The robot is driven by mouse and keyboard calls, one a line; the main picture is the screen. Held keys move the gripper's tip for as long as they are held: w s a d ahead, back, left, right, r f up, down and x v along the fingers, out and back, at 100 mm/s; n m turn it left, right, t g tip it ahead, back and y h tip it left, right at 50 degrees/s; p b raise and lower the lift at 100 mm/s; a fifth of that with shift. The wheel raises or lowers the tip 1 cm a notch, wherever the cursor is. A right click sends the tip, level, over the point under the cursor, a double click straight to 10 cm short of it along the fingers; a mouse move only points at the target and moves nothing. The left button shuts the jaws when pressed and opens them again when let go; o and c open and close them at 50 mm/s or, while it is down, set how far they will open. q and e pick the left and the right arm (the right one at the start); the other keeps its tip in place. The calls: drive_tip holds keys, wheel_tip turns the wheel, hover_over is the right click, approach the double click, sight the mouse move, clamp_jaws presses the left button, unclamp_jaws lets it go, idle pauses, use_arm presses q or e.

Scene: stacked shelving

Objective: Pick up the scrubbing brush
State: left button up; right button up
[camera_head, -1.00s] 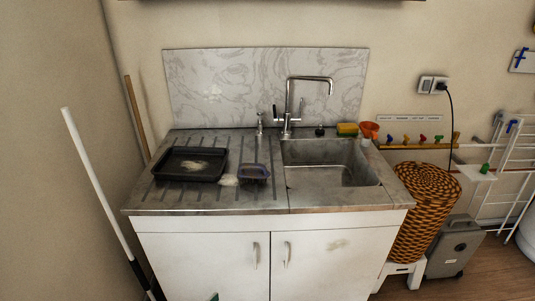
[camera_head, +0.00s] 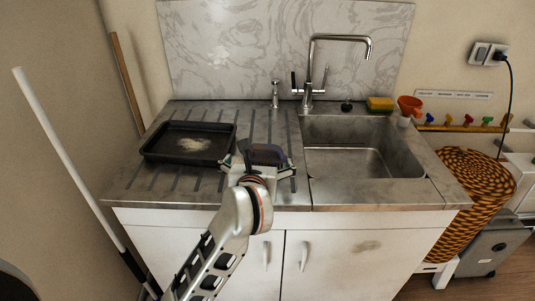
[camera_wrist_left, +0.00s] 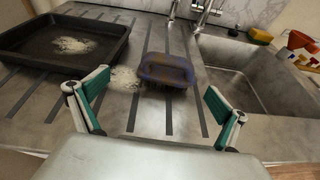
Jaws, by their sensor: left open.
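The scrubbing brush (camera_wrist_left: 166,68), a dark blue-purple block with brownish bristles, lies on the grey ribbed drainboard left of the sink basin. In the head view the brush (camera_head: 264,152) is partly hidden behind my left gripper. My left gripper (camera_head: 258,168) is open and empty at the front of the drainboard. In the left wrist view its green-and-grey fingers (camera_wrist_left: 157,90) are spread wide, with the brush ahead of and between them, apart from both. My right gripper is not in view.
A black tray (camera_head: 157,155) with a pale residue sits left of the brush. A whitish clump (camera_wrist_left: 124,78) lies beside the brush. The sink basin (camera_head: 350,165) is to the right, with a tall tap (camera_head: 309,75) behind. A yellow sponge (camera_head: 380,104) and orange funnel (camera_head: 409,106) stand at the back right.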

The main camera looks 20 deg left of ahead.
sight(267, 156)
use_arm(q)
drive_tip(key=shift+w+d+f+h, duration=0.2)
drive_tip(key=shift+d+h, duration=0.1)
drive_tip(key=shift+d, duration=0.15)
drive_tip(key=shift+w+f, duration=0.15)
drive_tip(key=shift+w, duration=0.1)
drive_tip(key=x, duration=0.7)
drive_tip(key=shift+d+f+b, duration=0.1)
drive_tip(key=shift+d+b, duration=0.15)
drive_tip(key=shift+b, duration=0.15)
drive_tip(key=shift+s, duration=0.1)
drive_tip(key=c, duration=1.1)
